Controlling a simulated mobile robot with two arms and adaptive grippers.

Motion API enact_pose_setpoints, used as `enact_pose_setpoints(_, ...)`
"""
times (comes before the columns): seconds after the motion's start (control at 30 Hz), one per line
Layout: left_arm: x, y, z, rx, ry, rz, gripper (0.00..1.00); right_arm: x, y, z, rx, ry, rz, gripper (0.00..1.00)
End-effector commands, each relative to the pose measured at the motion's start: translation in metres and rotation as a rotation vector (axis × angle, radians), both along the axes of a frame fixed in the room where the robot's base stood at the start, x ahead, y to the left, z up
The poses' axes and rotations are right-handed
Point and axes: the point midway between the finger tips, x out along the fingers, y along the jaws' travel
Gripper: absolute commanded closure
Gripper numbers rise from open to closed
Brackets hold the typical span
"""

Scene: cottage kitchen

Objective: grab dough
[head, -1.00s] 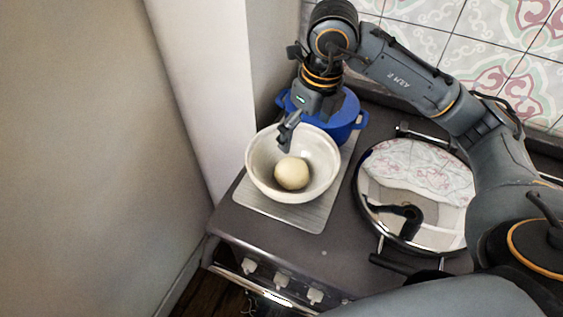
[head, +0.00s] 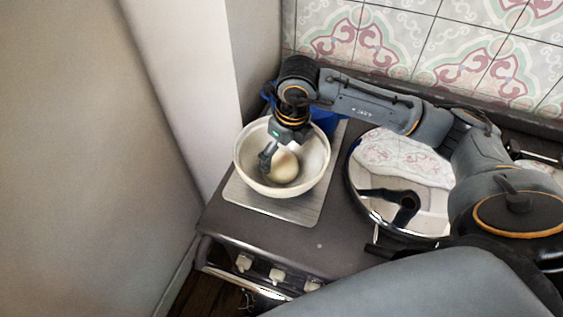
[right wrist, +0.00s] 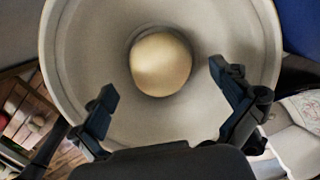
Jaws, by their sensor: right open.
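The dough (head: 283,167) is a pale, smooth ball at the bottom of a cream bowl (head: 318,160). In the right wrist view the dough (right wrist: 160,64) lies beyond the fingertips, in the middle of the bowl (right wrist: 90,50). My right gripper (head: 267,158) reaches down into the bowl at the dough's left side in the head view. In the right wrist view my right gripper (right wrist: 165,82) has its two fingers spread wide, with nothing between them. The head view hides part of the dough behind the gripper. My left gripper is not in view.
The bowl stands on a grey board (head: 290,209) on the stove top. A blue pot (head: 326,118) is behind the bowl. A large shiny round lid (head: 410,170) lies to the right, below my forearm. A wall (head: 190,90) closes off the left side.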

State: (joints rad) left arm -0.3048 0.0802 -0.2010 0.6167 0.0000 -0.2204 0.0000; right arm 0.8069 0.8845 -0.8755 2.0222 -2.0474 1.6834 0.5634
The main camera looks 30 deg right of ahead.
Motion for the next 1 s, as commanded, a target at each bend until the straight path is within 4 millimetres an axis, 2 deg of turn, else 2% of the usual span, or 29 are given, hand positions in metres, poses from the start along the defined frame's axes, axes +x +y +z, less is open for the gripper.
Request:
enact_pose_setpoints(0.1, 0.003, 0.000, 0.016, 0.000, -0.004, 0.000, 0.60, -0.003, 0.002, -0.015, -0.001, 0.008, 0.000, 0.00)
enact_pose_setpoints(0.3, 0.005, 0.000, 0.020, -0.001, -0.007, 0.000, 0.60, 0.001, 0.003, -0.039, 0.001, 0.003, 0.000, 0.00)
enact_pose_setpoints(0.57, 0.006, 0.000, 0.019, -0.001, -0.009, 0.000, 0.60, 0.002, 0.003, -0.042, 0.000, 0.002, 0.001, 0.02)
enact_pose_setpoints(0.87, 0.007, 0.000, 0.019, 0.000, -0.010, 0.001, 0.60, 0.002, 0.003, -0.042, 0.000, 0.002, 0.000, 0.63)
enact_pose_setpoints(0.9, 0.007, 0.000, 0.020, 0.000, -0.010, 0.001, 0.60, 0.002, 0.003, -0.041, 0.001, 0.000, 0.000, 0.68)
enact_pose_setpoints(1.0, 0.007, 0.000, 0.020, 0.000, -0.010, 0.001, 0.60, 0.002, 0.003, -0.041, 0.001, 0.000, 0.000, 0.68)
